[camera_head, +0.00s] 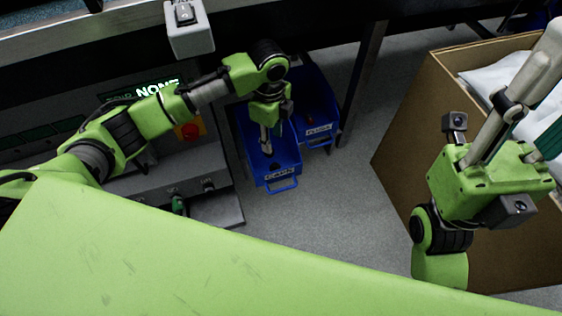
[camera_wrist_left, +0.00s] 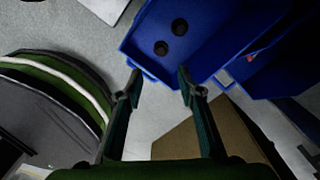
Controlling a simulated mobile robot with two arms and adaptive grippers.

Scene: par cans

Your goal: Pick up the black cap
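Two round black caps lie on the floor of the blue bin labelled CAPS (camera_head: 281,179); in the left wrist view one cap (camera_wrist_left: 180,26) is farther in and the other (camera_wrist_left: 161,48) is nearer the bin's front wall. My left gripper (camera_head: 267,143) points down over this bin. In the left wrist view its two fingers (camera_wrist_left: 159,84) are apart with nothing between them, and both caps show beyond the fingertips. My right gripper (camera_head: 515,125) is at the right, pointing up; its fingertips are outside the head view.
A second blue bin (camera_head: 330,133), labelled FUSES, stands right beside the caps bin. A large cardboard box (camera_head: 398,140) with pale bags (camera_head: 490,80) is at the right. A machine with a lit display (camera_head: 155,90) and red button is at the left. Grey floor (camera_head: 335,210) is clear in front.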

